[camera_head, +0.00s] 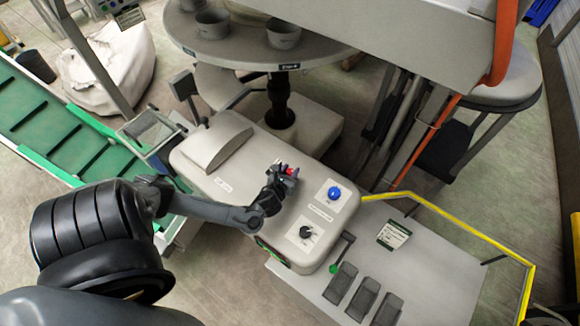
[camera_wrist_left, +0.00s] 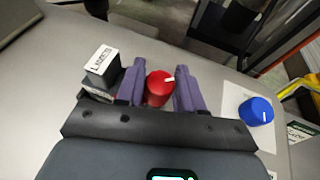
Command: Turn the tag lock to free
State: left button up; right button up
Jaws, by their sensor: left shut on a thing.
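My left gripper (camera_head: 281,178) reaches over the grey machine housing (camera_head: 235,165). In the left wrist view its two purple fingers (camera_wrist_left: 160,88) stand on either side of a red knob (camera_wrist_left: 159,87) and are shut on it. The red knob has a white pointer mark toward its upper right. It shows only partly in the head view (camera_head: 291,171). A dark block with a white label (camera_wrist_left: 100,62) stands just left of the fingers; I cannot read the label surely. Which part is the tag lock is not marked legibly. My right gripper is not in view.
A blue knob (camera_head: 334,193) and a black knob (camera_head: 306,231) sit on white plates right of my gripper. A round table with bowls (camera_head: 284,35) stands behind; a yellow rail (camera_head: 470,226) runs at right.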

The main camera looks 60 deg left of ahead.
pick_arm(q)
jog(key=n+g+y+p, duration=0.2)
jog(key=n, duration=0.1)
jog(key=shift+w+d+r+g+y+p, duration=0.1)
jog(key=shift+d+r+g+y+p, duration=0.05)
jog(key=shift+r+g+y+p, duration=0.2)
jog(key=n+g+y+p, duration=0.1)
jog(key=n+g, duration=0.1)
jog(key=shift+f+n+g+y, duration=0.15)
jog(key=shift+n+g+y, duration=0.1)
jog(key=shift+n+g, duration=0.15)
jog(key=shift+f+n+g+y, duration=0.2)
jog(key=shift+n+g+y, duration=0.2)
jog(key=shift+n+g, duration=0.85)
jog(key=shift+n+g+b, duration=0.35)
jog(key=shift+n+g, duration=0.7)
jog(key=shift+g, duration=0.25)
jog(key=shift+f, duration=0.1)
